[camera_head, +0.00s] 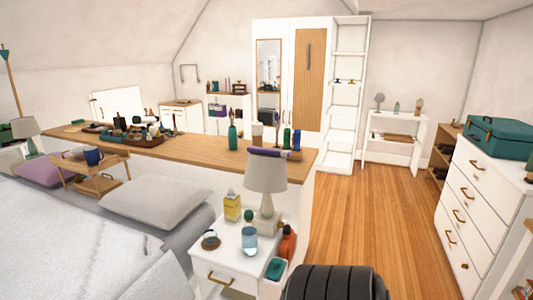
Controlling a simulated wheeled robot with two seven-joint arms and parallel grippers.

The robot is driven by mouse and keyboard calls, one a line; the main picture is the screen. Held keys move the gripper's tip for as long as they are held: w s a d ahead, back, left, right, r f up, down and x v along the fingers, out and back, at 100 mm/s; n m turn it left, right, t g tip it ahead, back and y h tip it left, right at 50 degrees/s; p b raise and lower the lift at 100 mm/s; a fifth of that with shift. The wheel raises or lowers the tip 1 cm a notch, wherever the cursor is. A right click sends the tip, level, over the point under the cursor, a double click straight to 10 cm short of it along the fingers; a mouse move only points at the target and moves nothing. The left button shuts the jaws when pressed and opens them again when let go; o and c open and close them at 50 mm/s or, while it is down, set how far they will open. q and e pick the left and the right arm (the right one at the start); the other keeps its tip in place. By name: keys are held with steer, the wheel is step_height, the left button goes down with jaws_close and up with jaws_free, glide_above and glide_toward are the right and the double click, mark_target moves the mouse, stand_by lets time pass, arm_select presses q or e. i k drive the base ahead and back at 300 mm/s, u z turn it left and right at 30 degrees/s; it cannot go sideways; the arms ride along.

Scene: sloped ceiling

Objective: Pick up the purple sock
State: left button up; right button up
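A small purple item (268,152), which may be the purple sock, lies on the wooden top of the long headboard ledge (205,147), just behind the white lamp shade. Its exact shape is too small to tell. Other purple items (217,111) show in the white shelf unit at the back; I cannot tell what they are. Neither of my grippers is in view.
A white nightstand (228,262) with a lamp (265,175), bottles and a glass stands in front of the ledge. The bed (85,245) fills the left. A white dresser (465,215) with a green case (499,137) stands right.

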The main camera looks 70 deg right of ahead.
mark_target(254, 149)
steer(key=z, duration=3.15)
steer(key=i, duration=5.35)
steer(key=u, duration=0.6)
